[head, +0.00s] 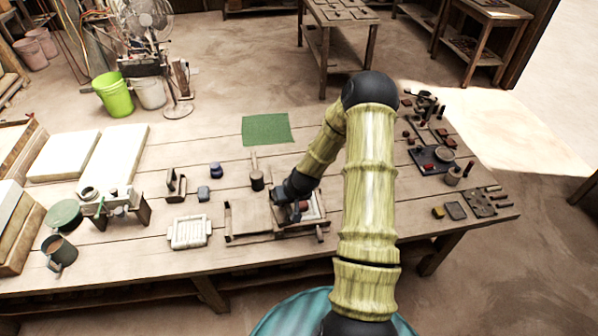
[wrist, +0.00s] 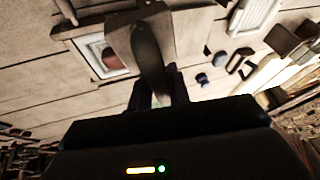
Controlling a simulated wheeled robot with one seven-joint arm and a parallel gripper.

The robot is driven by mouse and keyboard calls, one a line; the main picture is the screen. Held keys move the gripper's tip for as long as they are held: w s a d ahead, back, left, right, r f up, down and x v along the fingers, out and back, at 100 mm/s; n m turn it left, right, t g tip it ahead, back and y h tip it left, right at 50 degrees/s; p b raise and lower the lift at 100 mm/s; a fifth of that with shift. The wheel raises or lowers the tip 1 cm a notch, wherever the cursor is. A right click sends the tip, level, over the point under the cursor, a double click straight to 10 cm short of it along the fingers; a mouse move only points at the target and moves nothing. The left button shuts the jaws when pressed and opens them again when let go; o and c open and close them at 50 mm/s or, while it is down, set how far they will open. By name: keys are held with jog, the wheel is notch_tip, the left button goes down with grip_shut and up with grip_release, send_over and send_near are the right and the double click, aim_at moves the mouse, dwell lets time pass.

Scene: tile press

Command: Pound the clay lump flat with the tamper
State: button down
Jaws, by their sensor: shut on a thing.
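My gripper (wrist: 160,98) is shut on the dark handle of the tamper (wrist: 123,37), a grey-brown block, in the wrist view. In the head view my gripper (head: 284,196) is over the right part of the wooden press, and the tamper is hard to make out there. The reddish-brown clay lump (wrist: 113,60) lies in a pale framed bed, partly covered by the tamper block. It shows as a small reddish patch (head: 304,206) in the head view. Whether the tamper touches the clay cannot be told.
The press's bare wooden board (head: 250,214) lies left of the bed. A dark pot-like tool with a wooden handle (head: 257,181) stands behind it. Several small tools crowd the table's right end.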

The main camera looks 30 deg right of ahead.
jog(key=w+d+r+m+h+b, duration=0.1)
jog(key=w+d+r+m+b, duration=0.1)
jog(key=w+d, duration=0.6)
notch_tip(320, 180, up, 2)
jog(key=shift+d+r+b, duration=0.2)
jog(key=shift+d+b, duration=0.2)
jog(key=shift+b, duration=0.2)
jog(key=shift+f+b, duration=1.55)
jog(key=shift+f, duration=1)
jog(key=shift+f+b, duration=0.1)
jog(key=shift+b, duration=0.25)
